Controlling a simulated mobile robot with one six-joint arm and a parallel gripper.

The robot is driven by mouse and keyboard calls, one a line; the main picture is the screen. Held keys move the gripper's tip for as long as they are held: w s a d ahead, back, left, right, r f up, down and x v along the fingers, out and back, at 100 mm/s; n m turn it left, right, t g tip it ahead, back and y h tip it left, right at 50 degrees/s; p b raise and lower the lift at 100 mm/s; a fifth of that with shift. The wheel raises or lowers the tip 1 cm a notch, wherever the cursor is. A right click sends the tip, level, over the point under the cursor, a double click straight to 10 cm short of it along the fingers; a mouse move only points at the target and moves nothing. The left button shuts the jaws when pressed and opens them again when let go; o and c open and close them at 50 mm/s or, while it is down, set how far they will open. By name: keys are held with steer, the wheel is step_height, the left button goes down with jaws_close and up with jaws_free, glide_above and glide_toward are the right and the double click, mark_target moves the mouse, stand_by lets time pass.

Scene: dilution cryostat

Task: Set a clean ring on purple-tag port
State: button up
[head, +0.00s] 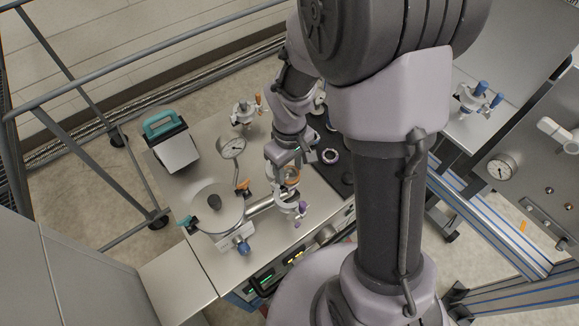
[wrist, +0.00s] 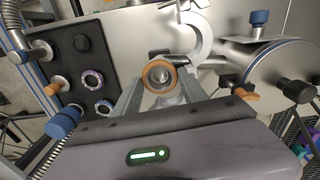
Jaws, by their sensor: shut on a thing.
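My gripper (wrist: 158,92) is shut on an orange-brown ring (wrist: 161,76) with a metallic middle. The ring also shows in the head view (head: 292,172), just below the fingers. The ring is over the bench beside a metal pipe. The purple-tag port is at the end of this pipe, by a silvery clamp (head: 287,207) with purple parts (head: 302,208). The clamp's curved jaw stands open in the wrist view (wrist: 200,38). The ring appears apart from the clamp; the port face is not clear to see.
A black tray (wrist: 82,62) holds a few pale-patterned rings (wrist: 93,78). A round metal vessel (head: 215,207) with a blue knob (head: 243,245) stands left of the clamp. A gauge (head: 232,147), an orange-handled fitting (head: 246,112) and a teal-handled box (head: 172,142) stand farther back.

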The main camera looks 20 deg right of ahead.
steer(key=shift+f, duration=0.35)
steer(key=o, duration=1.4)
steer(key=shift+r, duration=0.1)
step_height(320, 180, up, 17)
steer(key=p, duration=0.6)
step_height(320, 180, up, 8)
steer(key=p, duration=0.7)
glide_above(290, 176)
steer(key=shift+f, duration=0.35)
